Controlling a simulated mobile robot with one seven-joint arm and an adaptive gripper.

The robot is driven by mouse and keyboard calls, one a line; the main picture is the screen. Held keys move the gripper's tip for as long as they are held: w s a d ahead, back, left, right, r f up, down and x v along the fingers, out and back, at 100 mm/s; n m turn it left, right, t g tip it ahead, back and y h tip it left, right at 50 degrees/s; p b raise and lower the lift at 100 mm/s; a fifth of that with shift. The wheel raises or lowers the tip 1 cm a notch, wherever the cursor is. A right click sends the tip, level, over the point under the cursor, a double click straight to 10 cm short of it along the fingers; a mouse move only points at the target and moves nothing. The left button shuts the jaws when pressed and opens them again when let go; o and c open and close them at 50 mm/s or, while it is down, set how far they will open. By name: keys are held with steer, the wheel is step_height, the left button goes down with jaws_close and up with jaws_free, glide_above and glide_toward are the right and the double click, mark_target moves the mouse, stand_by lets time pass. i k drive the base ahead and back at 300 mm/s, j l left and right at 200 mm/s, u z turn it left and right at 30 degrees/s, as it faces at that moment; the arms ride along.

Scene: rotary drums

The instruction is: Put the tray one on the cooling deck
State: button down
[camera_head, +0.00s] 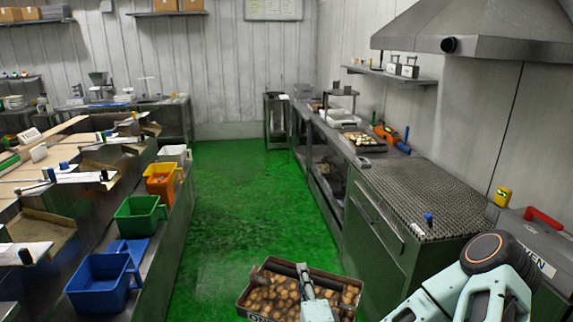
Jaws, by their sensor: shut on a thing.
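The tray (243,308) is a dark brown box filled with several round brown pieces, with white lettering partly visible on its front wall. It is at the bottom centre of the view, and its lower part is cut off by the frame edge. My gripper (304,274) is shut on the tray at its dark top bar, over the contents; the fingertips are small and hard to make out. The likely cooling deck is a bare perforated metal top (425,190) on the right-hand counter, to the right of and beyond the tray.
A blue-capped item (428,219) stands at the deck's front edge. A grey machine (540,240) and a yellow device (502,197) are at right. Blue (100,282), green (138,216) and orange (161,181) bins line the left bench. The green floor aisle (230,190) is clear.

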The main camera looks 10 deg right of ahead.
mark_target(417, 184)
steer(key=i+z, duration=0.1)
steer(key=i, duration=1.35)
steer(key=i+j+z, duration=0.15)
steer(key=i, duration=0.55)
steer(key=i+z, duration=0.7)
steer(key=z, duration=0.25)
steer(key=i+j+z, duration=0.15)
steer(key=z, duration=0.3)
steer(key=i+j+z, duration=0.15)
steer(key=z, duration=0.3)
steer(key=i+j+z, duration=0.15)
steer(key=z, duration=0.25)
steer(key=i+j+z, duration=0.25)
steer(key=z, duration=0.2)
steer(key=i, duration=0.05)
